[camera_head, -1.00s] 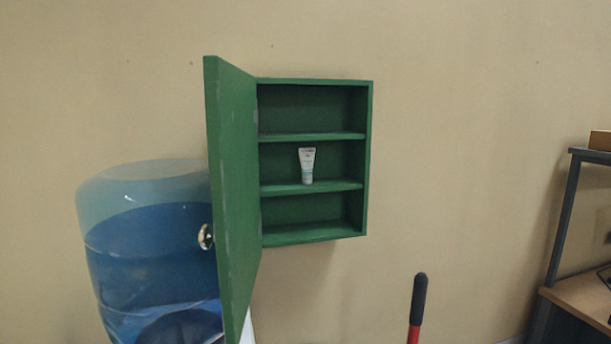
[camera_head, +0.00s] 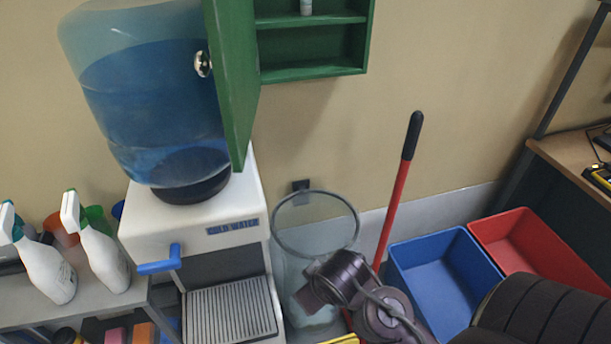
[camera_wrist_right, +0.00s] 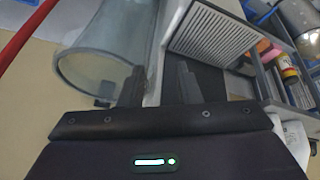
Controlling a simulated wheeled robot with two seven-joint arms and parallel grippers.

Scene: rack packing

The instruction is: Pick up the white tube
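The white tube (camera_head: 306,6) stands on the middle shelf of the open green wall cabinet (camera_head: 310,71). Only its lower end shows at the top edge of the head view; the rest is cut off. My right gripper (camera_wrist_right: 158,84) shows in the right wrist view with its two dark fingers apart and nothing between them. It is well below the cabinet, near the clear bin and the water cooler. My left gripper is not in view.
The cabinet door (camera_head: 233,75) stands open on the left, beside the water cooler (camera_head: 196,226). A clear bin (camera_head: 316,243), a red-handled pole (camera_head: 396,203), a blue bin (camera_head: 441,272) and a red bin (camera_head: 536,243) stand below. Spray bottles (camera_head: 98,246) are at left.

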